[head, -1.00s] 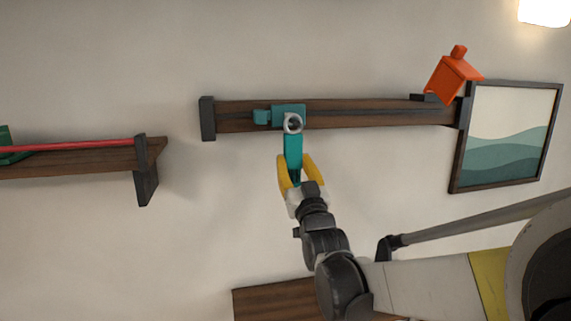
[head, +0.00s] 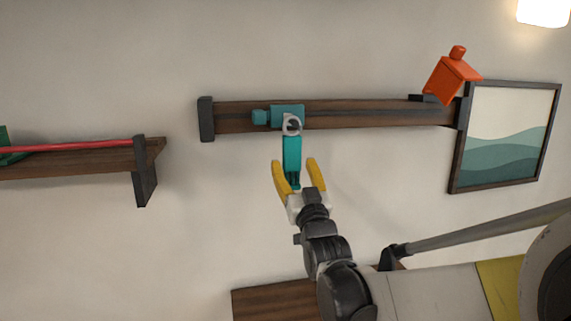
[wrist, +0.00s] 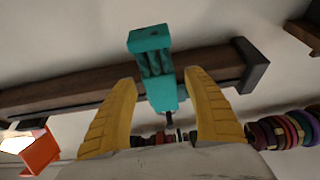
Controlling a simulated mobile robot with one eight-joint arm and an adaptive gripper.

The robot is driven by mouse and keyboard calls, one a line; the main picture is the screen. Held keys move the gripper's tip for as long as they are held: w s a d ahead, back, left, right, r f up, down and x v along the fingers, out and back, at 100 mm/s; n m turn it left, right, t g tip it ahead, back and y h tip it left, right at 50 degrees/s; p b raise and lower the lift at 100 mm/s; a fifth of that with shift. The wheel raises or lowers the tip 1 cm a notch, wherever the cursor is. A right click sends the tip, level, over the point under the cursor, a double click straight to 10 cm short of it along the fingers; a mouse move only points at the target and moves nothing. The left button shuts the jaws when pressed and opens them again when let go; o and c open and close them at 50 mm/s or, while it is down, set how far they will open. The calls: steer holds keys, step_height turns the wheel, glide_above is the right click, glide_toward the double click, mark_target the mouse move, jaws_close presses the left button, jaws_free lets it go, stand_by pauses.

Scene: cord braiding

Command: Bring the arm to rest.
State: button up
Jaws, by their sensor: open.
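My gripper (head: 296,163) is open, its two yellow fingers spread apart. In the head view it sits just below a teal clamp-like piece (head: 287,114) on a wooden rail, with the lower end of its hanging teal handle (head: 292,155) between or in front of the fingers. A grey ring shows where the handle meets the upper part. In the wrist view the teal piece (wrist: 160,90) shows between the open fingers (wrist: 162,75), with a gap on each side. I cannot tell how far the handle reaches between the fingers.
The wooden rail (head: 370,113) has dark end brackets. An orange piece (head: 452,78) is at its right end, beside a framed picture (head: 507,137). A left shelf (head: 80,160) bears a red rod (head: 70,146). Several coloured rings (wrist: 285,130) show in the wrist view.

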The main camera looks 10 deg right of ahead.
steer(key=v, duration=1)
steer(key=s+f+g+b, duration=0.3)
steer(key=f+g+b, duration=0.15)
steer(key=f, duration=0.55)
steer(key=s+f+g+b, duration=0.3)
steer(key=f+b, duration=0.2)
steer(key=f, duration=0.5)
steer(key=s+f+g+b, duration=0.5)
steer(key=s+f+g, duration=0.3)
steer(key=s+f, duration=0.8)
steer(key=shift+s+f, duration=0.2)
steer(key=shift+f, duration=0.05)
